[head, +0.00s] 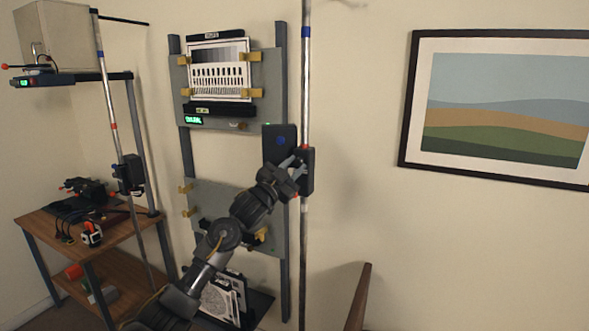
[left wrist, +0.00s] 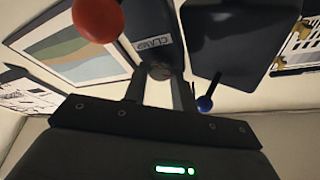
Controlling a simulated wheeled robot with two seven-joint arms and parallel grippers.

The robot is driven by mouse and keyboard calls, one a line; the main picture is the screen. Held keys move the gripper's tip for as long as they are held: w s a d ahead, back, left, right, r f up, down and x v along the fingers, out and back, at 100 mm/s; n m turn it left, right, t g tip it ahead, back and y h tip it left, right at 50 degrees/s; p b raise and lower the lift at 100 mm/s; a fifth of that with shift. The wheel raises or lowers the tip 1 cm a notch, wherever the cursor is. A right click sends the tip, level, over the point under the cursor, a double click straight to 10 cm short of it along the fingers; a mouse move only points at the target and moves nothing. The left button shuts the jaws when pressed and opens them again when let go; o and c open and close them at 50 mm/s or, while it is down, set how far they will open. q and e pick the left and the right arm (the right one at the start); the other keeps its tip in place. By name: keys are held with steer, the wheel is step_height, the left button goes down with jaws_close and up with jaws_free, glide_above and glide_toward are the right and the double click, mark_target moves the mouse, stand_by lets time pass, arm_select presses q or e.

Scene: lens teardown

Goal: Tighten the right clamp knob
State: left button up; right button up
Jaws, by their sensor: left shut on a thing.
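The right clamp (head: 309,172) is a dark block on the right metal pole (head: 305,75). In the left wrist view its dark body (left wrist: 150,30) carries a label that reads "CLAMP". My left gripper (head: 298,170) reaches up from below to the clamp's left side. In the left wrist view its two fingers (left wrist: 158,84) are shut on a small knob (left wrist: 160,71) on the clamp. The fingers hide part of the knob, and its turn cannot be told. My right gripper is not in view.
A dark box (head: 272,150) sits just left of the clamp. A red ball (left wrist: 97,18) and a blue ball-ended lever (left wrist: 205,103) are close to my left gripper. A rack with a chart (head: 219,70), a wooden table (head: 60,226) and another pole clamp (head: 131,175) stand left.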

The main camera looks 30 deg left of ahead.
arm_select(q)
steer(key=m, duration=0.2)
steer(key=m+g+h, duration=0.1)
steer(key=m, duration=0.2)
steer(key=shift+a+r+h, duration=0.15)
steer(key=shift+r+h, duration=0.05)
steer(key=shift+h, duration=0.1)
steer(key=m+g+h, duration=0.1)
steer(key=m+g, duration=0.1)
steer(key=m, duration=0.2)
steer(key=shift+r, duration=0.1)
steer(key=m, duration=0.2)
steer(key=m+g+p, duration=0.1)
steer(key=m, duration=0.1)
steer(key=shift+r+g, duration=0.2)
steer(key=shift+g, duration=0.1)
steer(key=shift+m+g+p, duration=0.35)
steer(key=shift+m+g, duration=0.15)
steer(key=shift+m, duration=0.8)
steer(key=shift+y, duration=0.4)
steer(key=o, duration=1)
